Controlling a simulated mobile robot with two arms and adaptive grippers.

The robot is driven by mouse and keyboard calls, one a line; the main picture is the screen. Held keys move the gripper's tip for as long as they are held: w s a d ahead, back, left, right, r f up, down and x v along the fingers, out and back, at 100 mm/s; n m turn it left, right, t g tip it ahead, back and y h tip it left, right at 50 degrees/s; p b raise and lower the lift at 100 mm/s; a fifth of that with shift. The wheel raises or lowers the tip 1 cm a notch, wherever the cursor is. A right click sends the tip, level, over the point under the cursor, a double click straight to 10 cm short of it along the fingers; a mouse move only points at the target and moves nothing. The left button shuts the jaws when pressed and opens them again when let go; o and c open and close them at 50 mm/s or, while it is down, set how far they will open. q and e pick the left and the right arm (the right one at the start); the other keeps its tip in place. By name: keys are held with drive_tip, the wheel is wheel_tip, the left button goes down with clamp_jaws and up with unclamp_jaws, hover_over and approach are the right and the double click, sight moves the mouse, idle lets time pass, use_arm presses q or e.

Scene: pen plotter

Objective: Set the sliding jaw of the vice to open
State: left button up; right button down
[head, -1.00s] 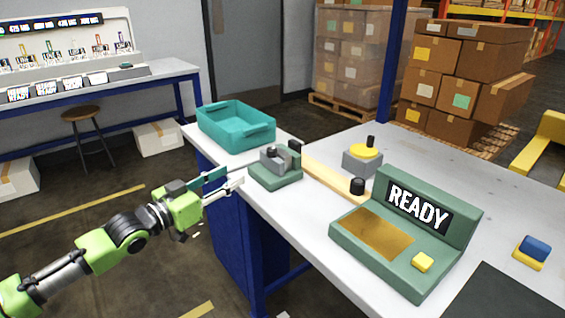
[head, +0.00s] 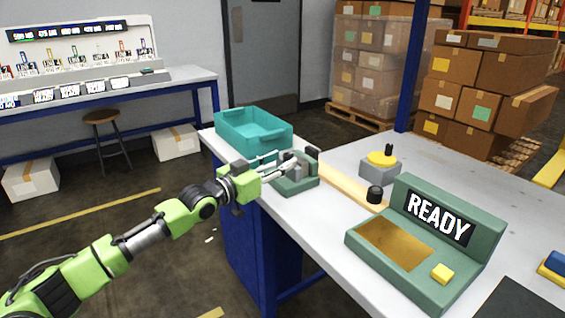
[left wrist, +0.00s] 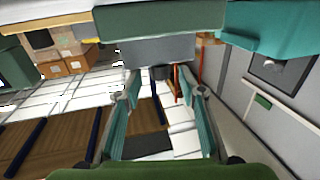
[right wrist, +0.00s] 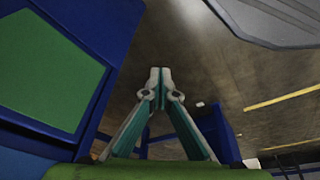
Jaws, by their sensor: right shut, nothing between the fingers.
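The vice (head: 302,184) has a green base and grey jaws and stands at the table's left edge, beside the teal bin. In the left wrist view its green base (left wrist: 172,20) crosses the top, with a grey jaw block (left wrist: 158,50) below it. My left gripper (head: 286,168) reaches the vice from the left and partly covers the jaws. In the left wrist view its fingers (left wrist: 160,88) are apart, with their tips at the grey block; I cannot tell whether they touch it. My right gripper (right wrist: 161,78) is shut and empty, away from the vice, over the floor.
The teal bin (head: 254,133) stands behind the vice. A wooden strip (head: 345,188), a black knob (head: 375,195), a yellow-topped button box (head: 380,167) and a green READY console (head: 480,245) are to the right.

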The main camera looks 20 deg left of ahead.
use_arm(q)
drive_tip(key=shift+w+d, duration=0.3)
drive_tip(key=shift+w, duration=0.3)
use_arm(e)
drive_tip(key=shift+r, duration=0.45)
